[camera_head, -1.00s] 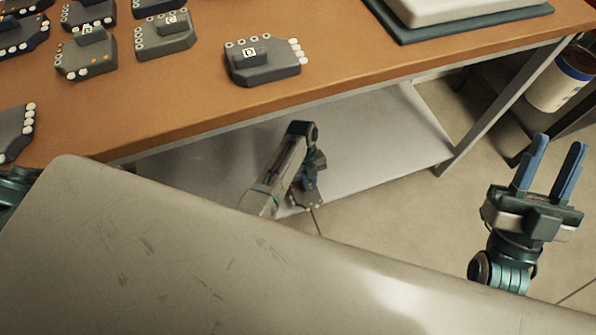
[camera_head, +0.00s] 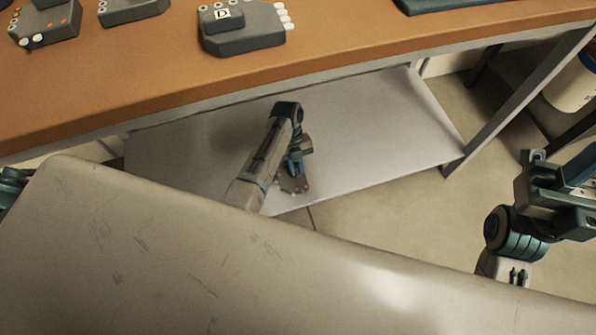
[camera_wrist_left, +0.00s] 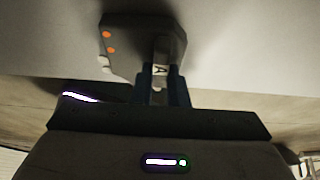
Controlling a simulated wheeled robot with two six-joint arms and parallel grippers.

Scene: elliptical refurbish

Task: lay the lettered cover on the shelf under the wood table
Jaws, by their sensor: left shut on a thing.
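My left gripper (camera_head: 294,168) is shut on the lettered cover (camera_head: 293,185), a dark grey block with small pale and orange dots. The cover is partly hidden by the gripper in the head view. In the left wrist view the cover (camera_wrist_left: 125,42) shows orange dots, and a letter like an A shows between the fingers. The cover is at the front edge of the pale shelf (camera_head: 380,125) under the wood table (camera_head: 340,50). I cannot tell whether it touches the shelf. My right gripper (camera_head: 572,190) is at the right edge, its fingers mostly out of view.
Other dark grey covers stand on the tabletop, one marked D (camera_head: 245,32). A table leg (camera_head: 520,100) bounds the shelf on the right. A white bucket (camera_head: 575,85) stands beyond it. The visible shelf is bare apart from my arm and the cover.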

